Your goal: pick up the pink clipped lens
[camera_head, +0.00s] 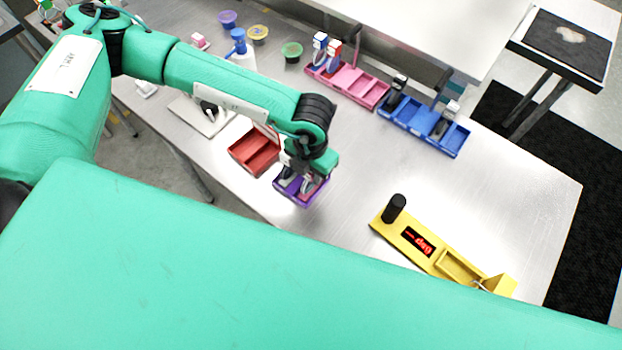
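A small pink piece (318,186), which may be the pink clipped lens, shows in the purple tray (302,204). My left gripper (304,181) points down over this tray, with its fingers at or in the compartments. It hides much of what is in there, and I cannot tell whether the fingers are apart or closed on the piece. Another small pink and white object (200,41) lies at the far left of the table. My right gripper is not in view.
A red tray (240,157) is directly left of the purple one. A pink tray (373,93) and blue tray (424,121) hold upright pieces behind. A yellow device (404,231) with a black knob lies front right. The table's right part (510,210) is clear.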

